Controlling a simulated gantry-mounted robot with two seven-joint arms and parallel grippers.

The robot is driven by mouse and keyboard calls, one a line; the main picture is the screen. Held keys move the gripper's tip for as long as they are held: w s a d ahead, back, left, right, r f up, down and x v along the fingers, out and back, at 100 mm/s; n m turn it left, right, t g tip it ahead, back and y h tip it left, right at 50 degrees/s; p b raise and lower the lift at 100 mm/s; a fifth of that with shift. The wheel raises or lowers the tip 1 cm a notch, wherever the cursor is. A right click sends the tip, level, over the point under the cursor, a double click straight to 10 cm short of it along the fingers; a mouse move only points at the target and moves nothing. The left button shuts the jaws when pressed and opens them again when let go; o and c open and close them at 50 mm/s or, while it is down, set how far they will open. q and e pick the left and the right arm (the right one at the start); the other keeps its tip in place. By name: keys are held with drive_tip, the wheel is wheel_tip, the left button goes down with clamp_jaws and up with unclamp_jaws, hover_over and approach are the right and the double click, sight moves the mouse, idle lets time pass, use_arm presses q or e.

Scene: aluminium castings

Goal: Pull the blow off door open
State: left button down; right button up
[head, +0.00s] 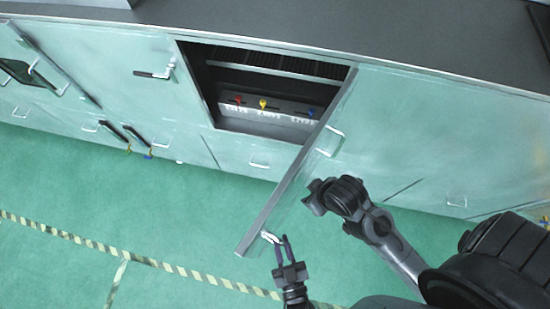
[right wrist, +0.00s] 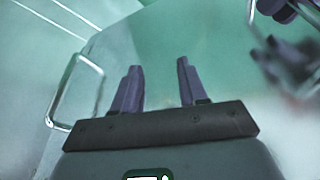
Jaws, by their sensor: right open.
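The pale green blow off door (head: 285,195) is swung outward from its dark opening, its free end toward me. A white loop handle (head: 270,238) sits near that end. My left gripper (head: 282,240) is beside this handle, its two fingers apart; I cannot tell if they touch it. My right gripper (head: 311,195) is farther along the door's right side, open and empty. In the right wrist view its fingers (right wrist: 158,85) stand wide apart with nothing between them. The left gripper shows blurred at that view's right edge.
Inside the opening are red, yellow and blue valves (head: 263,103). Another loop handle (head: 330,140) is near the right gripper. A dark worktop (head: 400,30) runs above the cabinet. The green floor (head: 130,205) at left is clear, with a striped tape line.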

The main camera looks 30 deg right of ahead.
use_arm(q)
drive_tip(key=shift+d, duration=0.15)
use_arm(e)
drive_tip(key=shift+d, duration=0.1)
use_arm(q)
drive_tip(key=c, duration=1.5)
unclamp_jaws()
drive_tip(key=shift+o, duration=1.4)
drive_tip(key=shift+d, duration=0.1)
use_arm(e)
drive_tip(key=shift+d, duration=0.15)
use_arm(q)
drive_tip(key=b+v, duration=0.2)
drive_tip(key=v, duration=0.8)
drive_tip(key=shift+s+a+b, duration=0.25)
drive_tip(key=shift+s+b, duration=0.1)
use_arm(e)
drive_tip(key=shift+f, duration=1.4)
